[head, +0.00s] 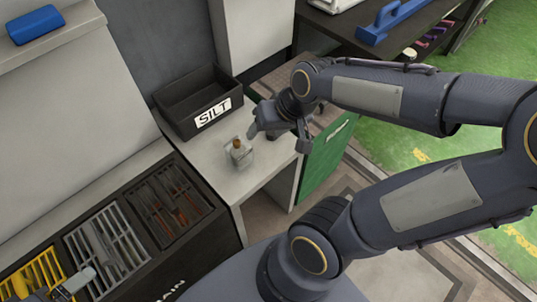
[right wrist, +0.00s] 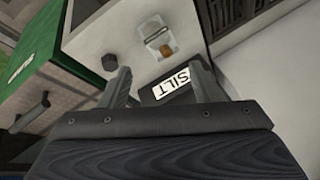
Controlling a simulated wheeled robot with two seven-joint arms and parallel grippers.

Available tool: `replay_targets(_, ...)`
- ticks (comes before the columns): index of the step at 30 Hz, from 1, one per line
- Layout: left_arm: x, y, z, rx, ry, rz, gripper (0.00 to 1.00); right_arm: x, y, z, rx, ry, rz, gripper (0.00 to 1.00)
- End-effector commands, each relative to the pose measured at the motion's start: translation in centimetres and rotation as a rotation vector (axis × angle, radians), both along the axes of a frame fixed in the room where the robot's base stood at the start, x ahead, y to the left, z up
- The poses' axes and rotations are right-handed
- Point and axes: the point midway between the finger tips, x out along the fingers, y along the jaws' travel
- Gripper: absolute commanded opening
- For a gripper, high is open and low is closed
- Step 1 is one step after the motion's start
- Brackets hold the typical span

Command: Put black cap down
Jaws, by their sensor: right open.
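My right gripper (head: 280,133) is over the light worktop, to the right of a small clear jar (head: 239,152) with a brownish piece in its top. The right wrist view shows its two fingers (right wrist: 160,85) spread apart with nothing between them. Grey parts of my left gripper (head: 48,287) show at the bottom left of the head view, partly cut off.
A black bin labelled SILT (head: 213,117) stands behind the jar. A green cabinet front (head: 325,165) is to the right. A dark unit with slotted compartments (head: 110,240) is at the left. The worktop in front of the jar is clear.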

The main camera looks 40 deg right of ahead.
Motion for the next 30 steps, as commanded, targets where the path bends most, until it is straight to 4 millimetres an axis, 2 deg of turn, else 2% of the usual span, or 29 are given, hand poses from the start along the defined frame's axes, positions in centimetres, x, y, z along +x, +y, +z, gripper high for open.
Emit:
replay_targets(1, 0.0, 0.0, 0.0, 0.0, 0.0, 0.0, 0.83, -1.7, 1.2, 1.2, 0.021, -0.038, 0.028, 0.58)
replay_targets(4, 0.0, 0.0, 0.0, 0.0, 0.0, 0.0, 0.83, -4.5, 3.6, 2.6, 0.042, -0.083, 0.094, 0.58)
replay_targets(6, 0.0, 0.0, 0.0, 0.0, 0.0, 0.0, 0.83, -6.1, 4.8, 3.1, 0.047, -0.107, 0.131, 0.58)
replay_targets(10, 0.0, 0.0, 0.0, 0.0, 0.0, 0.0, 0.83, -7.9, 6.2, 3.4, 0.045, -0.133, 0.175, 0.58)
replay_targets(23, 0.0, 0.0, 0.4, 0.0, 0.0, 0.0, 0.83, -8.4, 6.6, 3.8, 0.043, -0.138, 0.19, 0.58)
replay_targets(26, 0.0, 0.0, 2.0, 0.0, 0.0, 0.0, 0.83, -8.4, 6.6, 5.4, 0.043, -0.138, 0.19, 0.58)
replay_targets(30, 0.0, 0.0, 6.0, 0.0, 0.0, 0.0, 0.83, -8.4, 6.6, 9.4, 0.043, -0.138, 0.189, 0.58)
